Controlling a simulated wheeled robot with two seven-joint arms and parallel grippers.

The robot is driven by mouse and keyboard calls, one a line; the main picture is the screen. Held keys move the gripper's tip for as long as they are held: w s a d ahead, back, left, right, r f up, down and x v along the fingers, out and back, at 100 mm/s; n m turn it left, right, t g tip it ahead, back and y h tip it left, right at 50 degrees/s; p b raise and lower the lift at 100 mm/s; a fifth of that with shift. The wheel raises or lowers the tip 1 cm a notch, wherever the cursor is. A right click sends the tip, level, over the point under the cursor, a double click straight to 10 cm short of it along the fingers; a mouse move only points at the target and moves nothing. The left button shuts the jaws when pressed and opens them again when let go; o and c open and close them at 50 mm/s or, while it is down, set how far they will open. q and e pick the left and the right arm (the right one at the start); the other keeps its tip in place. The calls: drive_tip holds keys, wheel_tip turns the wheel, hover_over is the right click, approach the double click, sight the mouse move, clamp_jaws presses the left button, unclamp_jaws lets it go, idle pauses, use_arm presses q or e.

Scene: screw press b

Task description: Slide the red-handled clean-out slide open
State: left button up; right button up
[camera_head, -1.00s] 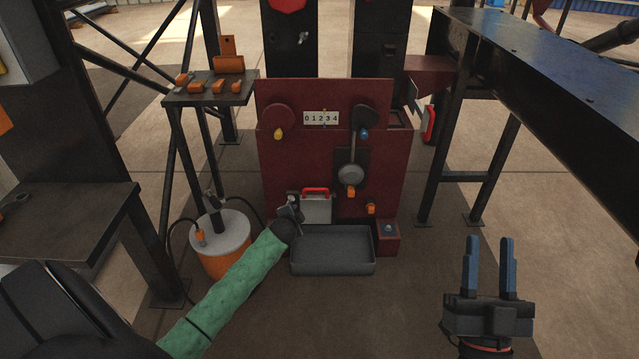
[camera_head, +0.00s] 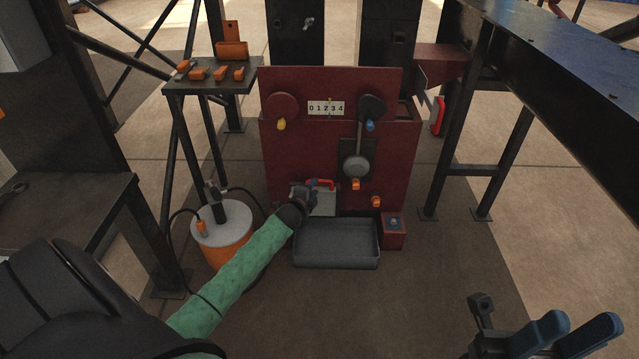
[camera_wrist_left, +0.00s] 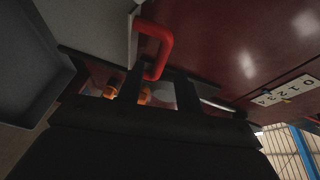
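The clean-out slide is a grey plate (camera_head: 326,207) low on the front of the red press, with a red handle (camera_head: 325,184) at its top. My left gripper (camera_head: 312,187) is at the handle and hides its left part. In the left wrist view the red handle (camera_wrist_left: 164,45) stands out from the grey plate (camera_wrist_left: 95,25). Its near end shows between the two dark fingers of my left gripper (camera_wrist_left: 160,85), which are spread apart; contact is unclear. My right gripper (camera_head: 578,335), with blue fingers apart, is empty at the lower right, far from the press.
A grey tray (camera_head: 337,245) lies on the floor below the slide. An orange drum (camera_head: 222,240) with a hose stands left of it. Another red handle (camera_head: 438,116) is on the press's right side. A steel frame (camera_head: 457,150) stands to the right. Floor in front is clear.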

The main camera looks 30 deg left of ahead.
sight(319, 182)
use_arm(q)
drive_tip(key=shift+b+x, duration=0.75)
drive_tip(key=shift+x, duration=2.05)
clamp_jaws()
